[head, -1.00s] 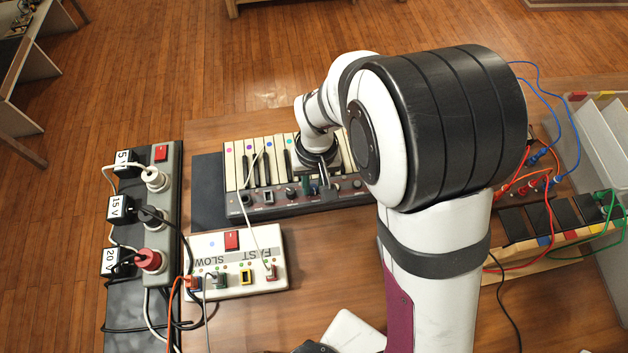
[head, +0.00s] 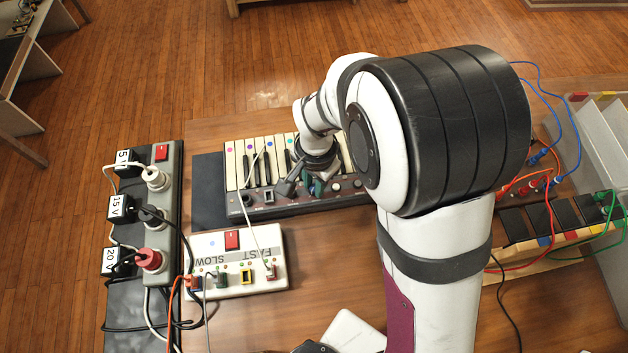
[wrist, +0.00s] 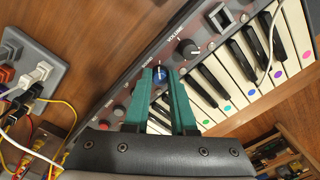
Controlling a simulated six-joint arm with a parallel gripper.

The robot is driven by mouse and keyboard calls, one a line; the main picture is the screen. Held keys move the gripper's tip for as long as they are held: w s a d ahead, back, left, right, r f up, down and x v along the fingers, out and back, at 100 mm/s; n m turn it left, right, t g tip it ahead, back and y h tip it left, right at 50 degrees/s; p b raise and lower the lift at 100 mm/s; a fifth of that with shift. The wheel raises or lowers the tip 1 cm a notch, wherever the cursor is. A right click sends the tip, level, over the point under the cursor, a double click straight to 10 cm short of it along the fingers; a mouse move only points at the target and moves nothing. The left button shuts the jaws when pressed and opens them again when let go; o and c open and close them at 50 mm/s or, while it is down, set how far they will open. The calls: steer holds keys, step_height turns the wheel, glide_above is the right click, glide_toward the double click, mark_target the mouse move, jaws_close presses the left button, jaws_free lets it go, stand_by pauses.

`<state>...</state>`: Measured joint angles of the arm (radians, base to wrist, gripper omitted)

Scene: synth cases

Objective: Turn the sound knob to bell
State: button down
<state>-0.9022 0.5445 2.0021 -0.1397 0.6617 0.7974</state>
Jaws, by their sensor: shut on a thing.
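The sound knob (wrist: 160,75) is a small blue-topped knob on the dark panel of a keyboard (head: 232,212), and the word SOUND is partly visible beside it in the wrist view. My gripper (wrist: 160,73) has green fingers, which are shut on this knob, one on each side. In the head view my gripper (head: 314,188) is down at the panel's front strip and hides the knob. The setting marks around the knob, including bell, are too small or covered to read.
A black volume knob (wrist: 187,48) and a square switch (wrist: 220,15) sit close by on the panel. A white FAST/SLOW box (head: 210,245) with cables lies in front of the keyboard. A power strip (head: 172,200) stands at left. A thin white cable crosses the keys.

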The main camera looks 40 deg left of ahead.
steer(key=shift+m, duration=0.6)
steer(key=c, duration=1)
jaws_free()
steer(key=r, duration=1.5)
steer(key=shift+d+r, duration=0.2)
steer(key=shift+r, duration=0.2)
